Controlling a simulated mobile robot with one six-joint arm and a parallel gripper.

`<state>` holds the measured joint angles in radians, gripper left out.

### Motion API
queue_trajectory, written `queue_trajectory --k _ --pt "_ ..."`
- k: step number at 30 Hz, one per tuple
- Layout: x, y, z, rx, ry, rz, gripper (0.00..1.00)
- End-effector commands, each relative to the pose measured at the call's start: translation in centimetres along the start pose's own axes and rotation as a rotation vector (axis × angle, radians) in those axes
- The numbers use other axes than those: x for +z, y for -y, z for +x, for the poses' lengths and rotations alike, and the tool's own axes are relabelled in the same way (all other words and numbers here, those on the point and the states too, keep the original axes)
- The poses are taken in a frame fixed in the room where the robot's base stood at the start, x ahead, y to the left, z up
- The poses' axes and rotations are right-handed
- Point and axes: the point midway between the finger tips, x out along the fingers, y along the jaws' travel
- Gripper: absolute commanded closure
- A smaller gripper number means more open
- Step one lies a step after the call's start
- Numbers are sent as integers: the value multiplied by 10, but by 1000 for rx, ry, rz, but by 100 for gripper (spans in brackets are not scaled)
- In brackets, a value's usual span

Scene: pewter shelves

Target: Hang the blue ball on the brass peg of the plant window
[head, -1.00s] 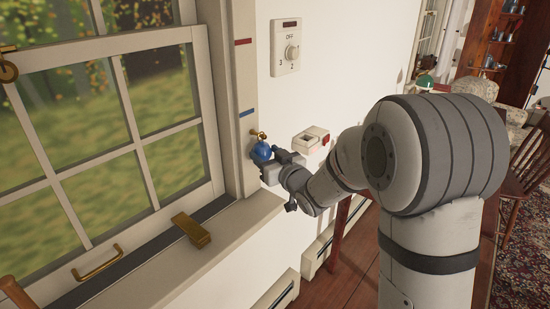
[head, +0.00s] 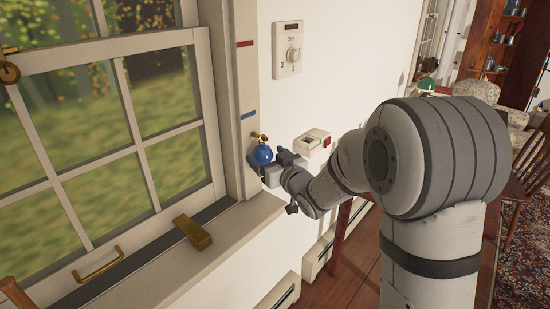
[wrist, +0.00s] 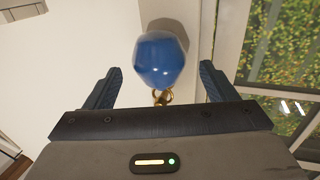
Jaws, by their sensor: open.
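The blue ball (head: 263,154) is just below the brass peg (head: 259,136) on the window's right frame, and appears to hang from it. In the wrist view the ball (wrist: 160,60) lies between my two spread fingers, with a visible gap on each side. Brass parts (wrist: 161,97) show at the ball's lower end in that view. Whether the ball's loop is around the peg is too small to tell. My gripper (head: 268,163) is open around the ball. It also shows in the wrist view (wrist: 161,70), fingers apart.
The plant window (head: 120,150) fills the left, with its sill (head: 225,228) below and a brass block (head: 192,232) on it. A dial switch (head: 288,48) and a small white box (head: 312,142) are on the wall to the right of the peg.

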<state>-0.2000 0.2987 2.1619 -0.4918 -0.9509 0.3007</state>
Motion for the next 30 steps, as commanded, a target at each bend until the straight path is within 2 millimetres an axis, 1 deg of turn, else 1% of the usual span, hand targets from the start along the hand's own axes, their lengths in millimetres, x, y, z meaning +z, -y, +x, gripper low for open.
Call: queue_trajectory --k 5,8,11,18,23,26,29,30 --pt "0 0 0 0 1 0 22" --pt "0 0 -6 1 1 0 22" --pt "0 -1 -20 2 1 -1 22" --pt "1 0 -61 2 0 1 22" --pt "0 -1 -77 5 4 -1 22" --pt "-3 -7 -84 40 39 -8 22" --pt "-7 -22 -96 123 127 -20 22" --pt "-8 -30 -104 166 177 -23 22"
